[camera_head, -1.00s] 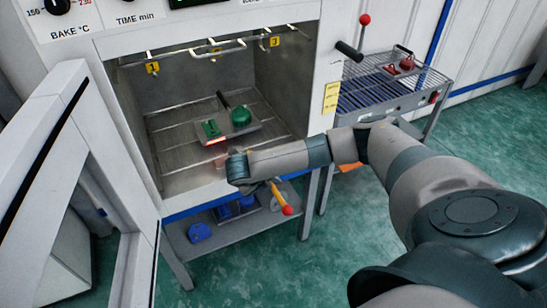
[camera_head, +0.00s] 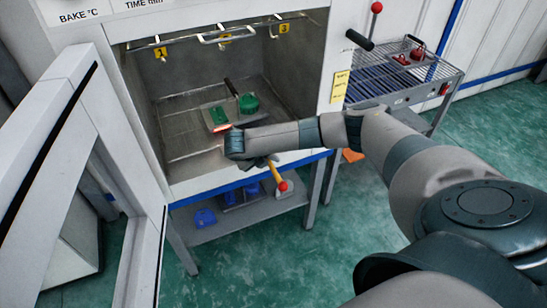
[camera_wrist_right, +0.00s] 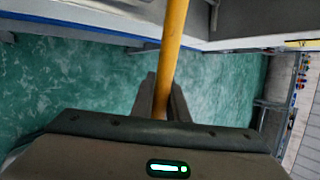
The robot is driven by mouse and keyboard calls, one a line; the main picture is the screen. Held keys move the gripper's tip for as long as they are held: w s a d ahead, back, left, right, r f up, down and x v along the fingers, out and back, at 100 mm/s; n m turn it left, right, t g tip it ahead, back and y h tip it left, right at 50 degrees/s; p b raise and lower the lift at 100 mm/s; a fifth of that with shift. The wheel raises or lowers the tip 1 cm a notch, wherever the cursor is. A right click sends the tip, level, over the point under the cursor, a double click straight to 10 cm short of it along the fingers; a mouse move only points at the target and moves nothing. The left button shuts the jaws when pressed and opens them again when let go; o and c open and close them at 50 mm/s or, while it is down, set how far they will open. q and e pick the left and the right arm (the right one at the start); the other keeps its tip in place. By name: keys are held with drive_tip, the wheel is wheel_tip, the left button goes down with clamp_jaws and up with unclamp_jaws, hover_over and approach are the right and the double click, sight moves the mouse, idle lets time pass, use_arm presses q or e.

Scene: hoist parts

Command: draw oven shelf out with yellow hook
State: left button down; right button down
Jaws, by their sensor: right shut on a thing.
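My right gripper (camera_wrist_right: 163,98) is shut on the rod. In the head view my right wrist is at the oven mouth and hides the hook's far end, so I cannot tell whether it touches the shelf. The wire oven shelf (camera_head: 180,128) is inside the oven, under a tray (camera_head: 217,117) with green parts. My left gripper is not in view.
The oven door (camera_head: 70,130) stands open at the left. Numbered hooks hang from the oven ceiling. A lower shelf (camera_head: 240,215) holds blue items. A wire rack cart (camera_head: 400,75) with red parts stands at the right. Green floor is clear in front.

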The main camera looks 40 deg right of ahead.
drive_tip(key=w+b, duration=0.5)
drive_tip(key=w, duration=0.1)
wheel_tip(320, 180, down, 8)
drive_tip(key=b, duration=0.2)
drive_tip(key=shift+s+d+f+b, duration=0.2)
drive_tip(key=shift+d+f+b, duration=0.05)
drive_tip(key=shift+d+b, duration=0.15)
idle(0.8)
drive_tip(key=shift+s+a+p, duration=0.15)
drive_tip(key=shift+s+p, duration=0.25)
drive_tip(key=shift+p, duration=0.15)
idle(0.3)
drive_tip(key=shift+s+a+f+p, duration=0.1)
drive_tip(key=shift+s+f+p, duration=0.15)
drive_tip(key=shift+s+p, duration=0.35)
idle(0.3)
